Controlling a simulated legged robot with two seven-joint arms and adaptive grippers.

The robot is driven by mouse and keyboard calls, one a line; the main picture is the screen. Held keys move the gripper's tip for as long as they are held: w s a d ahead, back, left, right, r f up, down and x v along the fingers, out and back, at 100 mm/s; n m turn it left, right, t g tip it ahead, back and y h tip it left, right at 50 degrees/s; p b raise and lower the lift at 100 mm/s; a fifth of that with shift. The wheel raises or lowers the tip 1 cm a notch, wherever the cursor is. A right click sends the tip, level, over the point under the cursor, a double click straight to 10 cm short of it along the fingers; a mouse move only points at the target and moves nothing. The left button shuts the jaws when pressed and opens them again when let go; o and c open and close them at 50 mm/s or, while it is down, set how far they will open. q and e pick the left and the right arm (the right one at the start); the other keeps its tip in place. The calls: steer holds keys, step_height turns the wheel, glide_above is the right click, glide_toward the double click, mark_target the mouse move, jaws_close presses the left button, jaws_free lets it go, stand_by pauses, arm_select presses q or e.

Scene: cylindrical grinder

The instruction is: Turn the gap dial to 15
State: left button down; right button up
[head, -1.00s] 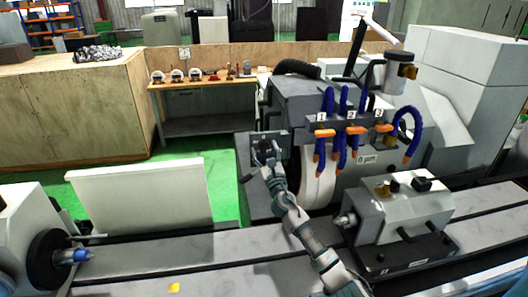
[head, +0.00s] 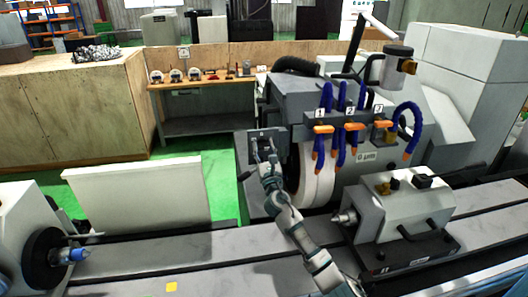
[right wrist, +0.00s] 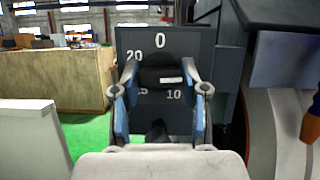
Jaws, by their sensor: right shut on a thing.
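The gap dial (right wrist: 160,72) is a dark round knob on a dark plate (right wrist: 193,42), seen in the right wrist view. The plate shows 0 on top, 20 upper left, 10 lower right and a partly covered 15 lower left. A short white mark lies right of the knob's middle, roughly level. My right gripper (right wrist: 162,80) is shut on the knob, one finger on each side. The right finger hides the plate's right side. In the head view, my right gripper (head: 264,153) reaches the plate (head: 257,136) left of the grinding wheel. My left gripper is out of view.
The pale grinding wheel (head: 317,175) and blue coolant hoses (head: 341,140) stand right of my right gripper. The tailstock (head: 403,210) sits on the machine bed near my arm. A white panel (head: 135,195) stands at left.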

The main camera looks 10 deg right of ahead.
steer(key=m, duration=0.1)
steer(key=m+h, duration=0.1)
steer(key=shift+a+r+m+h+b, duration=0.1)
steer(key=shift+r+m+h+b, duration=0.2)
steer(key=shift+m+b, duration=0.1)
steer(key=m+h, duration=0.1)
steer(key=m, duration=0.3)
steer(key=shift+h+b, duration=0.4)
steer(key=m+h, duration=0.1)
steer(key=m, duration=0.1)
steer(key=shift+m+g+h, duration=0.3)
steer(key=shift+g, duration=0.1)
steer(key=m+g+h, duration=0.1)
steer(key=m, duration=0.2)
steer(key=shift+m, duration=0.5)
steer(key=shift+f+m+g+h, duration=0.1)
steer(key=shift+m+g+h, duration=0.5)
steer(key=shift+m, duration=0.8)
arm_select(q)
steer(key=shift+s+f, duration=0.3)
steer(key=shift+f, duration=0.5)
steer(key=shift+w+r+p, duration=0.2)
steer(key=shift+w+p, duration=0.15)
arm_select(e)
steer(key=shift+f+m+g, duration=0.1)
steer(key=shift+m+g, duration=0.2)
steer(key=shift+m, duration=0.4)
